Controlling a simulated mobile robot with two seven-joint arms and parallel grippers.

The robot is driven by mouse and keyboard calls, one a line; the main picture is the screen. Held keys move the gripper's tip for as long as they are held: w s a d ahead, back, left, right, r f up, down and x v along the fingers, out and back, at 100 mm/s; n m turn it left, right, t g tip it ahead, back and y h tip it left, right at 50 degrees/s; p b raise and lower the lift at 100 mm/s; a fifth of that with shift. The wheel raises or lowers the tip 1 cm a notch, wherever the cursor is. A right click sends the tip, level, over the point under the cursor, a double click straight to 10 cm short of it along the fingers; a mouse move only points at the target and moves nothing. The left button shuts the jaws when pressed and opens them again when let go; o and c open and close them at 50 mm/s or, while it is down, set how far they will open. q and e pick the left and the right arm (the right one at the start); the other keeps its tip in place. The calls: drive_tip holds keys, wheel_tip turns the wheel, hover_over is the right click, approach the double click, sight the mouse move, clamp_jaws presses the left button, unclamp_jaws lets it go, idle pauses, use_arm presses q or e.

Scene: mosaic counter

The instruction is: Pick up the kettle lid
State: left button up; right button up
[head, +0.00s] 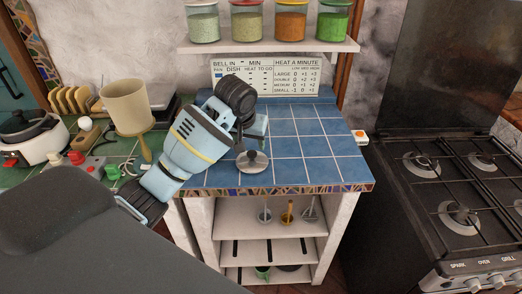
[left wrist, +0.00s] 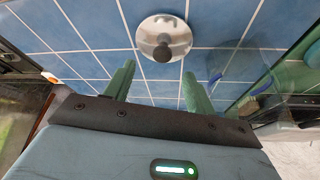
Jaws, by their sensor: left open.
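The kettle lid (head: 252,161) is a small round metallic disc with a dark knob. It lies knob up on the blue tiled counter (head: 310,145), near the front edge. In the left wrist view the lid (left wrist: 150,44) shows whole, just past the fingertips and roughly centred between them. My left gripper (left wrist: 158,82) is open, with two green fingers apart and nothing between them. In the head view my left arm reaches in from the left and partly hides this gripper, which is behind and above the lid. My right gripper is in neither view.
A shelf (head: 270,46) with jars runs above the counter's back. A gas stove (head: 440,190) stands at right. At left are a beige lampshade-like object (head: 127,105), a white cooker (head: 35,140) and small items. The counter right of the lid is clear.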

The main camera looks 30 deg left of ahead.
sight(252, 153)
use_arm(q)
drive_tip(key=shift+x, duration=1.2)
drive_tip(key=shift+a+x, duration=0.15)
drive_tip(key=shift+x, duration=1.15)
drive_tip(key=shift+a+x, duration=0.2)
drive_tip(key=shift+x, duration=1.05)
drive_tip(key=shift+w+r, duration=0.15)
drive_tip(key=shift+c, duration=0.2)
drive_tip(key=c, duration=1)
drive_tip(key=shift+c, duration=0.2)
drive_tip(key=shift+r, duration=0.1)
